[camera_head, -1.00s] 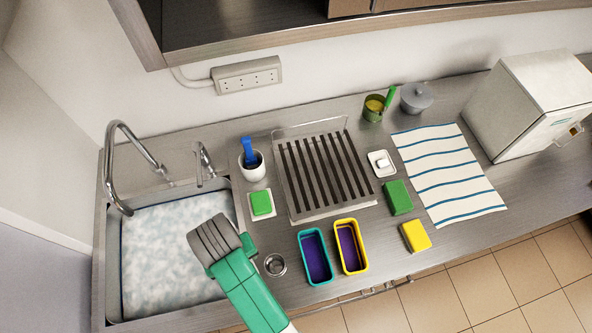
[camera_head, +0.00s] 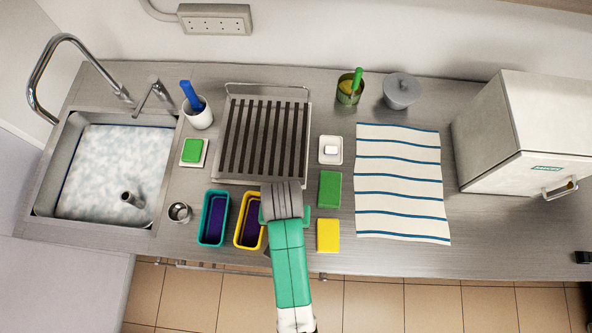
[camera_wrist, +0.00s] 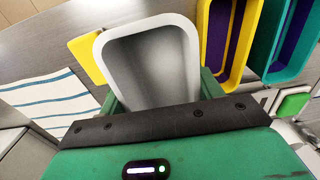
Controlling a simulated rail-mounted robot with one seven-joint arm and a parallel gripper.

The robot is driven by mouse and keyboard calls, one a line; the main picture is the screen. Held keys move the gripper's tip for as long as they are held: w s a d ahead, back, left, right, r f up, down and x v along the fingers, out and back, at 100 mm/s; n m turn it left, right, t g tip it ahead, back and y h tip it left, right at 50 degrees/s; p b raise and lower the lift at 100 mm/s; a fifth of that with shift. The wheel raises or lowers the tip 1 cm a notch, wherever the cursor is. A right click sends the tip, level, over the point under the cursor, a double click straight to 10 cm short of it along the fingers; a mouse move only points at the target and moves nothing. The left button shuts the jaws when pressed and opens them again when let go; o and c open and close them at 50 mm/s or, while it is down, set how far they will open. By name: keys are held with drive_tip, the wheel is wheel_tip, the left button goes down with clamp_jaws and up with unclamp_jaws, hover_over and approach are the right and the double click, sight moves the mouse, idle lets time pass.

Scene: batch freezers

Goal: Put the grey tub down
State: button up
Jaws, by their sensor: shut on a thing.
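The grey tub (camera_wrist: 150,70) is in the wrist view, its open top facing the camera and its inside empty. My gripper (camera_wrist: 162,95) is shut on it, with a green finger at each side. In the head view, my gripper (camera_head: 285,215) is over the front of the counter, right beside the yellow-rimmed tub. My arm hides the grey tub there. I cannot tell whether its base touches the counter.
The yellow-rimmed tub (camera_head: 240,236) and teal tub (camera_head: 205,238) stand to the left. A yellow sponge (camera_head: 328,236) and green sponge (camera_head: 330,190) lie to the right. The drying rack (camera_head: 225,178) is behind. A striped towel (camera_head: 400,200) lies further right.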

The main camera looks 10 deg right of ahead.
wheel_tip(320, 180, down, 9)
drive_tip(key=shift+s+r+b, duration=0.1)
drive_tip(key=shift+r+b, duration=0.05)
drive_tip(key=shift+b, duration=0.15)
drive_tip(key=o, duration=0.7)
wheel_tip(320, 180, up, 12)
drive_tip(key=shift+r+p, duration=0.1)
drive_tip(key=shift+p, duration=0.45)
